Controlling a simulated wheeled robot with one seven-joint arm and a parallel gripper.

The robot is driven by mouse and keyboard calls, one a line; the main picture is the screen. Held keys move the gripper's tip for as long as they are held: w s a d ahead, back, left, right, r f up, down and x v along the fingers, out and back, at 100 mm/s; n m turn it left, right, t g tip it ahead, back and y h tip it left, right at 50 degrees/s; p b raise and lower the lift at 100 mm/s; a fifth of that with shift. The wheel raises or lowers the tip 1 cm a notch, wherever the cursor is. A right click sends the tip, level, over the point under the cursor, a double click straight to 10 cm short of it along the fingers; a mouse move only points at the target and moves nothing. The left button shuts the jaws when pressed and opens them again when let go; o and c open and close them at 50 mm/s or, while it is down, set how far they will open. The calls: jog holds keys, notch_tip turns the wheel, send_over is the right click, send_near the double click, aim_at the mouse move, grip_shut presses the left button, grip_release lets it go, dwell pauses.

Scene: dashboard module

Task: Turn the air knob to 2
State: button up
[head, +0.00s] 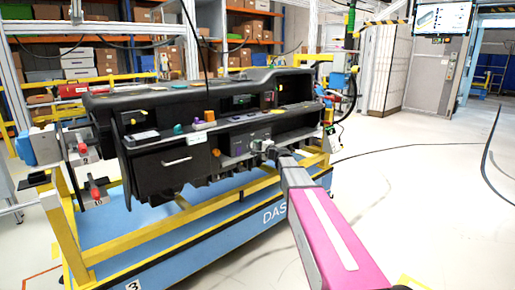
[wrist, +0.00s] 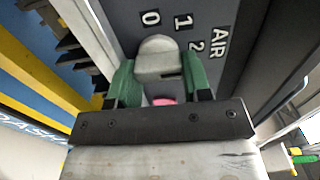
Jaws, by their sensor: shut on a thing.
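The air knob (wrist: 158,58) is light grey with a rounded end and sits on a dark panel beside the labels 0, 1, 2 and AIR (wrist: 220,43). Its rounded end points roughly toward the 0 in the wrist view. A small pink patch (wrist: 163,101) shows between the fingers below it. My gripper (wrist: 160,77) has green fingers, one on each side of the knob, shut on it. In the head view my gripper (head: 264,147) is at the lower right front of the dashboard module (head: 170,160); the knob cannot be made out there.
The module rests on a yellow frame (head: 150,236) over a blue base (head: 190,235). A drawer with a pale handle (head: 177,161) is left of my gripper. Small coloured parts, including an orange one (head: 210,115), sit on the module. Open floor (head: 430,190) lies to the right.

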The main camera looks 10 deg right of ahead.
dwell(0.3)
jog(key=o, duration=0.6)
jog(key=shift+o, duration=0.2)
